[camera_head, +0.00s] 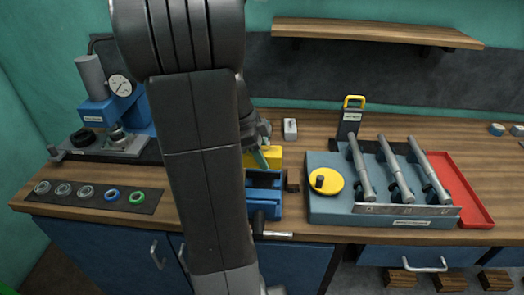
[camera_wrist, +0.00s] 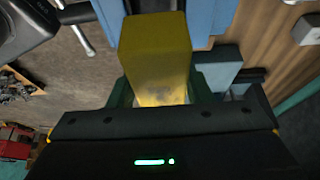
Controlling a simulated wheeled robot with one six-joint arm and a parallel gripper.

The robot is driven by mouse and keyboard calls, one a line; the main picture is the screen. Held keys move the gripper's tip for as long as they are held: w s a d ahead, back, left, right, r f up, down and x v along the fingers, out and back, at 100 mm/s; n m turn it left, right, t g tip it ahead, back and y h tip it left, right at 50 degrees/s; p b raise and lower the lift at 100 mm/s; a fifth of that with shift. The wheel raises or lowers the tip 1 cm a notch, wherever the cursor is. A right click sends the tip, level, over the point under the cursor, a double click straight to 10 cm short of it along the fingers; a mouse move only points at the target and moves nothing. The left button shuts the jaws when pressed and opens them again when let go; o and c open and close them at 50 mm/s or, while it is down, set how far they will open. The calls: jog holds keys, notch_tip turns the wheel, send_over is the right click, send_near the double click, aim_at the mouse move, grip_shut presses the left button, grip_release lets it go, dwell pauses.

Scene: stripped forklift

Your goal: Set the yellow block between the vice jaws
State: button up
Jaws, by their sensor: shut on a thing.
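My gripper (camera_wrist: 158,94) is shut on the yellow block (camera_wrist: 156,48), with a green finger on either side of it. In the head view the block (camera_head: 274,157) shows in part beside my gripper (camera_head: 262,158), just above the blue vice (camera_head: 266,205) in the picture. My arm hides some of the vice and the gripper. In the wrist view blue vice parts (camera_wrist: 211,14) show past the block's far end, with a dark gap between them. I cannot tell the block's height over the jaws.
A blue fixture with a yellow knob (camera_head: 326,181) and several grey rods stands right of the vice. A red tray (camera_head: 471,190) lies beyond it. A press (camera_head: 118,105) and a dark strip with several rings (camera_head: 88,194) are at left. A shelf (camera_head: 375,32) hangs above.

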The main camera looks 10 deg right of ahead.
jog(key=shift+f+b, duration=1.3)
jog(key=shift+f, duration=1.25)
jog(key=shift+f+b, duration=0.55)
jog(key=shift+b, duration=0.4)
jog(key=shift+f+b, duration=0.35)
jog(key=shift+b, duration=0.05)
jog(key=shift+f, duration=0.1)
